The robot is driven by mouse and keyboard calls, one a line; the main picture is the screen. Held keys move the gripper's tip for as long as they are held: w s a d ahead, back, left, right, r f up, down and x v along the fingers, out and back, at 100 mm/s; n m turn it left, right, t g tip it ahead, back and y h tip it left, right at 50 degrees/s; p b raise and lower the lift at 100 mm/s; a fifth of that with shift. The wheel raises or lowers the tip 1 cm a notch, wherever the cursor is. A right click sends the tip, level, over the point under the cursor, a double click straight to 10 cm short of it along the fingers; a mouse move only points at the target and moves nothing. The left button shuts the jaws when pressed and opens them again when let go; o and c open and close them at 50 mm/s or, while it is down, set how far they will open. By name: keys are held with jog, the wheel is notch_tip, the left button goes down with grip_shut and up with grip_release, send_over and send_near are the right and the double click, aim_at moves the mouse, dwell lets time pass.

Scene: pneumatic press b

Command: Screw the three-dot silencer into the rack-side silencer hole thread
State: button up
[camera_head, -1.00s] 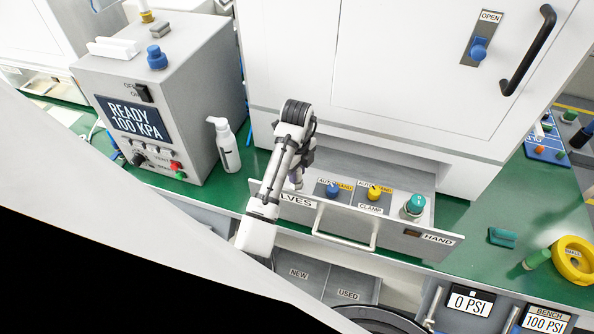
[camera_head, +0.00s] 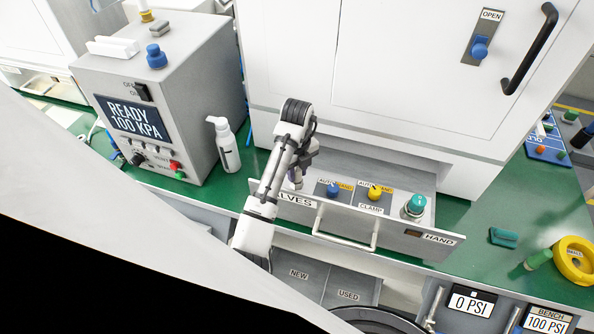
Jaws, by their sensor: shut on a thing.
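My gripper (camera_head: 296,180) is over the left end of the open valve drawer (camera_head: 388,236), beside the blue knob (camera_head: 333,190). My own arm covers much of it. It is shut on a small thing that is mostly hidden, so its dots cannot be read. The silencer hole cannot be made out behind my arm. I cannot tell whether the held thing touches a thread. A blue rack (camera_head: 548,148) with small coloured parts stands at the right edge, too small to tell apart.
The drawer also holds a yellow knob (camera_head: 374,191) and a teal-topped part (camera_head: 415,203). A white bottle (camera_head: 228,148) and a grey control box (camera_head: 175,90) reading READY 100 KPA stand left. The white cabinet (camera_head: 400,70) rises behind. A yellow ring (camera_head: 575,262) lies right.

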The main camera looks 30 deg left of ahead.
jog(key=shift+m, duration=0.8)
jog(key=o, duration=0.6)
jog(key=shift+c, duration=0.2)
jog(key=shift+n, duration=0.8)
jog(key=shift+p, duration=0.3)
